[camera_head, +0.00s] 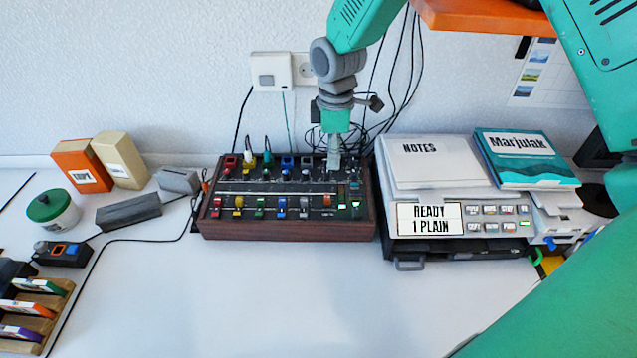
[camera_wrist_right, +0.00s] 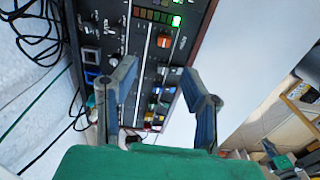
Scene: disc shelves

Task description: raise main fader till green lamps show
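The mixer (camera_head: 290,232) is a black panel with wooden sides on the white desk. Coloured fader caps run along its front. An orange cap (camera_head: 327,200) at the right end of that row looks like the main fader; in the right wrist view it (camera_wrist_right: 164,40) sits beside a lamp strip. Green lamps (camera_head: 342,206) are lit right of the cap, and one lit lamp (camera_wrist_right: 177,21) shows brightly in the wrist view. My right gripper (camera_head: 334,162) hangs over the mixer's back right part. Its fingers (camera_wrist_right: 157,70) are apart with nothing held between them. My left gripper is out of view.
A printer (camera_head: 415,249) bearing notes and a teal book (camera_head: 530,157) stands close right of the mixer. Cables (camera_head: 398,70) hang behind. A grey block (camera_head: 128,212), boxes and a jar (camera_head: 53,210) are at left. The front desk is clear.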

